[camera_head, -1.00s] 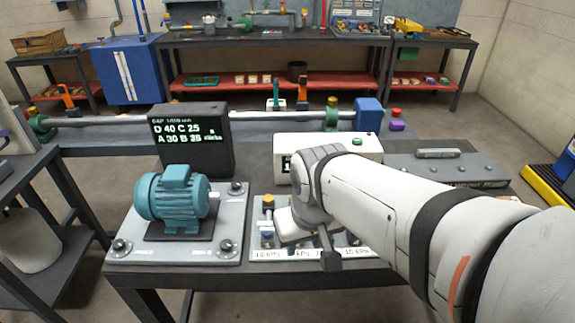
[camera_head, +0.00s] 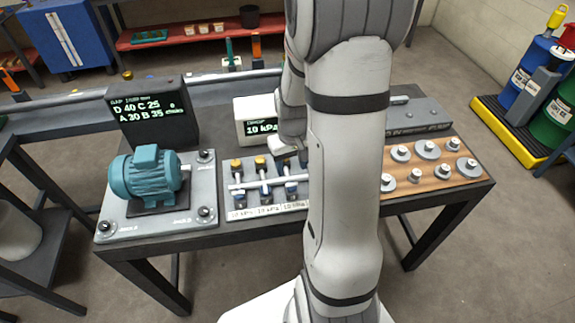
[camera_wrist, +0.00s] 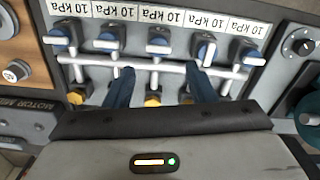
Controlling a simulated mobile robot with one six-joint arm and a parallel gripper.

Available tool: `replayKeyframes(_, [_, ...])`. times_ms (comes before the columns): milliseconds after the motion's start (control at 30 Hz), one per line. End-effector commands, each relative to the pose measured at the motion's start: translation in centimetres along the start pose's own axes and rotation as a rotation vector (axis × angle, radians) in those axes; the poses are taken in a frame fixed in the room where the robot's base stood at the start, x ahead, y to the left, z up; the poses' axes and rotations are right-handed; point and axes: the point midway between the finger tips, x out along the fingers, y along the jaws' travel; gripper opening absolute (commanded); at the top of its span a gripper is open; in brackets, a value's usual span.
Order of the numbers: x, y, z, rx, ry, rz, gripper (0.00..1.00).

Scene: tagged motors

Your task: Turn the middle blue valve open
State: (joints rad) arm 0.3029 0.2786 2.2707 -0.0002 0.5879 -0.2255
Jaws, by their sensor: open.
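The valve panel (camera_head: 268,213) carries a row of several blue valves on pipes, with "10 kPa" labels along its edge. In the wrist view the middle blue valve (camera_wrist: 160,46) sits at the centre of the row, and its pale handle lies crosswise. The valve to its right (camera_wrist: 205,50) has its handle turned more along its pipe. My gripper (camera_wrist: 163,78) is open and empty. Its two dark fingers are spread on either side of the middle pipe, on the yellow-cap side of the valve; contact cannot be told. In the head view my arm hides the panel's right part.
A teal motor (camera_head: 146,174) on a grey plate stands left of the panel. A dark display (camera_head: 153,112) and a white display (camera_head: 256,123) reading 10 kPa stand behind. A wooden board (camera_head: 432,164) with several metal discs lies right of my arm.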

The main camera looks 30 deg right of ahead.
Motion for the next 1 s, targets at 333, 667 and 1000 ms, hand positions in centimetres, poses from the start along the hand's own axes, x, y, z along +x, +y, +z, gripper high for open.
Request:
replayKeyframes(333, [4.0, 0.3, 0.1, 0.003, -0.011, -0.003, 0.50])
replayKeyframes(667, [7.6, 0.3, 0.0, 0.003, -0.006, -0.002, 0.50])
replayKeyframes(1000, [8.1, 0.3, 0.0, 0.004, -0.004, -0.001, 0.50])
